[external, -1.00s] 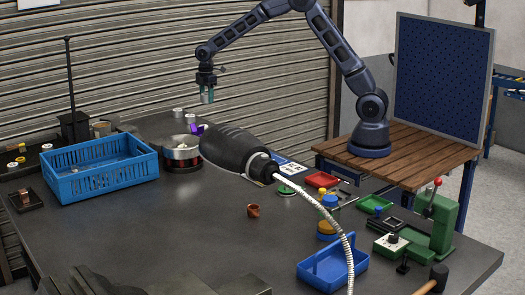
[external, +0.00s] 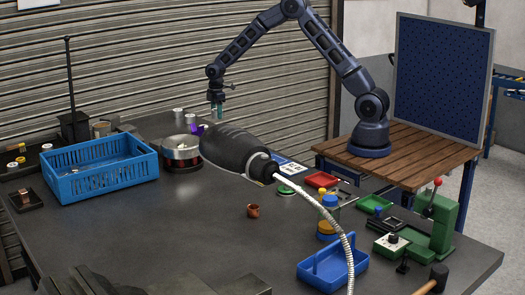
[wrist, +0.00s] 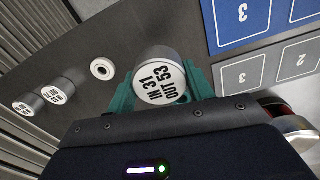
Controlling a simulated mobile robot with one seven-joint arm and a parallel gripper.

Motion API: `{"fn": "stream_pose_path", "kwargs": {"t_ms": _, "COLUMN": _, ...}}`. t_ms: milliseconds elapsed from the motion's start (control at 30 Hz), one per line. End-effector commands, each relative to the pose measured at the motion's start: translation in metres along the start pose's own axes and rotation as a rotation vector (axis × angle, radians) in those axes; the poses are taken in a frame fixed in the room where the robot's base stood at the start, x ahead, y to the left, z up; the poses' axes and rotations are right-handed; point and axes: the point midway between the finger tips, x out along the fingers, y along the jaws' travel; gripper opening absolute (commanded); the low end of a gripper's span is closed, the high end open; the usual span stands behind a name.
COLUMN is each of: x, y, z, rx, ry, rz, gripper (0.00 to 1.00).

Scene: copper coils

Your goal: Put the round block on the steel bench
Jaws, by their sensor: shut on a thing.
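My gripper (external: 217,111) hangs above the back of the dark steel bench (external: 150,230). In the wrist view its teal fingers (wrist: 160,90) are shut on a round block (wrist: 160,72) with a pale face printed "IN 31 OUT 53". In the external view the held block is too small to make out clearly. The part of the bench below the gripper is partly hidden behind a large dark tool body (external: 235,150).
Similar white cylinders (wrist: 56,92) stand left of the gripper in the wrist view. A numbered blue and white card (wrist: 243,75) lies to the right. A metal pot (external: 181,160) and blue crate (external: 100,182) stand left. The bench's middle is mostly clear.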

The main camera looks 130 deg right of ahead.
Motion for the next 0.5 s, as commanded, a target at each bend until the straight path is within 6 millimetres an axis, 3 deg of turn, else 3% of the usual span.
{"fn": "stream_pose_path", "kwargs": {"t_ms": 200, "x": 0.038, "y": -0.001, "z": 0.000, "rx": 0.000, "ry": 0.000, "rz": -0.002, "gripper": 0.23}}
{"fn": "stream_pose_path", "kwargs": {"t_ms": 500, "x": 0.058, "y": -0.001, "z": 0.000, "rx": -0.001, "ry": 0.000, "rz": -0.001, "gripper": 0.23}}
